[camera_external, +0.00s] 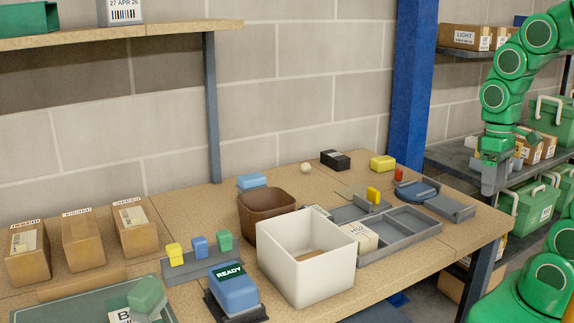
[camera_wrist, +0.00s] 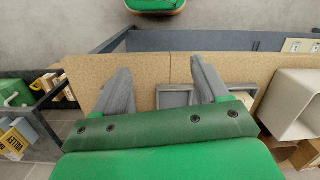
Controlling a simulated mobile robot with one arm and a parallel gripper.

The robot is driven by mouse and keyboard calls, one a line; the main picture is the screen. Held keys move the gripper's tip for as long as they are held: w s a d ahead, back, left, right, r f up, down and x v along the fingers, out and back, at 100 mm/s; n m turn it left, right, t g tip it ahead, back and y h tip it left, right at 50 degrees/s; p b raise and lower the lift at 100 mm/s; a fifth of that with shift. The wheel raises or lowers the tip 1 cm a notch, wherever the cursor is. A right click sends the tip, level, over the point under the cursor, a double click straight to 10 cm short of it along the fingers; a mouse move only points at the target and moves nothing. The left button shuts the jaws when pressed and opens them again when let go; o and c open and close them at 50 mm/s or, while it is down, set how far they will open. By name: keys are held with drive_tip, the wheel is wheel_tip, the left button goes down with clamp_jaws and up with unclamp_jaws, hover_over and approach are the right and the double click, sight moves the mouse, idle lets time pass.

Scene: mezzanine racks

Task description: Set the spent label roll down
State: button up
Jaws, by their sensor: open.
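I cannot pick out a spent label roll for certain in either view. A small round cream object (camera_external: 305,168) sits at the back of the bench, and a small red upright piece (camera_external: 398,174) stands near the blue item at its right; both are too small to identify. My gripper (camera_external: 489,188) hangs at the right, by the bench's right end in the picture. In the wrist view my gripper (camera_wrist: 160,75) has its two fingers spread apart with nothing between them. The wooden bench top (camera_wrist: 147,68) and part of a grey tray (camera_wrist: 176,97) show beyond the fingers.
A white bin (camera_external: 287,268) with something brown inside stands mid-bench, beside a brown bin (camera_external: 256,222). A grey divided tray (camera_external: 402,238) lies right of it. A blue READY device (camera_external: 233,292) is in front. A blue post (camera_external: 407,100) and racks with green cases (camera_external: 524,208) stand behind.

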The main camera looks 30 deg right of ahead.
drive_tip(key=s, duration=0.1)
drive_tip(key=s+d+m, duration=0.2)
drive_tip(key=shift+s+d+r+g, duration=0.15)
drive_tip(key=shift+s+r+g, duration=0.05)
drive_tip(key=shift+r+g, duration=0.1)
idle(1.0)
